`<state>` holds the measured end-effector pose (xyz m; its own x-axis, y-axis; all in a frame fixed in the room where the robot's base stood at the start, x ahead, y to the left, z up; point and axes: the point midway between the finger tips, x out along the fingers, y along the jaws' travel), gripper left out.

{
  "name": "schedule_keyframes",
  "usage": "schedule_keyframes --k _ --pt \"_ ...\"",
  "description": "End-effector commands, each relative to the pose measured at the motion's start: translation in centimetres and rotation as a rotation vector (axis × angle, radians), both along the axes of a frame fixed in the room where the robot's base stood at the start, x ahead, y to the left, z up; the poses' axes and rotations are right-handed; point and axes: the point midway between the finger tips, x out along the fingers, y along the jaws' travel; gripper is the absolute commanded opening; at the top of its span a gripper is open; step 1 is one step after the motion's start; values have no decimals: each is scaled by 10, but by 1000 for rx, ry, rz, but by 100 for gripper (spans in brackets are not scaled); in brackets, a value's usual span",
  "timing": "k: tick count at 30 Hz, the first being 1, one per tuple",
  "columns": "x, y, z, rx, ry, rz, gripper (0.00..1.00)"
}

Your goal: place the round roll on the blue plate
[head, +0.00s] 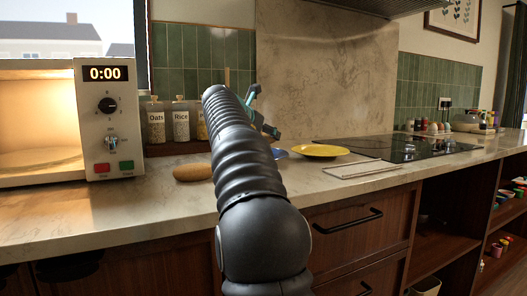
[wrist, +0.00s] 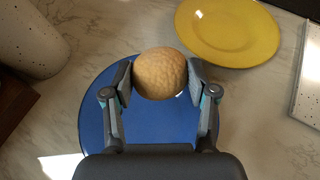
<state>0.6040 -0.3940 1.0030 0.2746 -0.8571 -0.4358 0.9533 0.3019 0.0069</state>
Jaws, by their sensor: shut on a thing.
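The round roll (wrist: 160,74) is golden brown with a textured crust. My gripper (wrist: 160,78) is shut on it, one finger on each side. The roll is over the far part of the blue plate (wrist: 148,122) in the wrist view; I cannot tell whether it touches the plate. In the head view my gripper (head: 258,110) is mostly hidden behind my arm, and the roll is hidden there too. Only a small edge of the blue plate (head: 281,154) shows to the right of my arm.
A yellow plate (head: 321,151) lies right of the blue plate. A long brown loaf (head: 192,172) lies left of my arm. A lit microwave (head: 106,130) stands at the left, with jars (head: 180,125) behind. A board (head: 350,169) and dark cooktop (head: 405,149) are at the right.

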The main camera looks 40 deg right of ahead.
Motion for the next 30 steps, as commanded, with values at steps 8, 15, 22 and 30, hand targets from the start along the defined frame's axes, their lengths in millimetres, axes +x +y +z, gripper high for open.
schedule_keyframes --k 8,15,22,30 --pt "5 3 -20 -1 2 1 18" --pt "5 3 -44 -1 0 1 18" --pt "5 3 -43 -1 0 1 18" --pt "5 3 -47 -1 0 1 84"
